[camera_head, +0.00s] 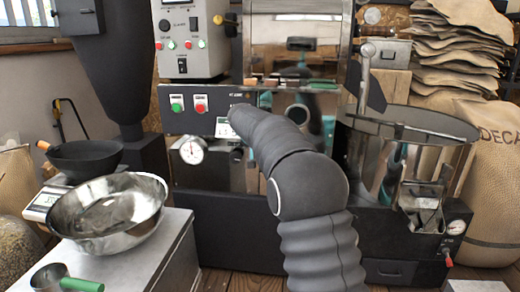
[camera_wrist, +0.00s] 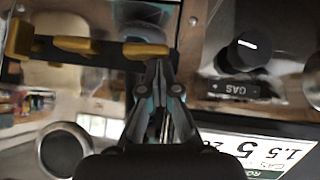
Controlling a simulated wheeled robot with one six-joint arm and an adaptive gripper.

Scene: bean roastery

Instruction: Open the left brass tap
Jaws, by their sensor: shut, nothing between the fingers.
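In the wrist view, brass-coloured pieces show at the upper left: an upright piece (camera_wrist: 20,38) at the far left, a short bar (camera_wrist: 76,44) beside it, and a brighter bar (camera_wrist: 147,50) at my fingertips. I cannot tell which belong to the left tap or which are reflections in the shiny panel behind. My gripper (camera_wrist: 159,64) is shut and empty, its tips just below the brighter bar; contact is unclear. In the head view my arm hides most of the gripper, and small brown pieces (camera_head: 271,83) show on the roaster's front.
The roaster has a cooling bin (camera_head: 425,122) at right and a dial gauge (camera_head: 191,151). A steel bowl (camera_head: 105,212) and green-handled scoop (camera_head: 62,281) are at left.

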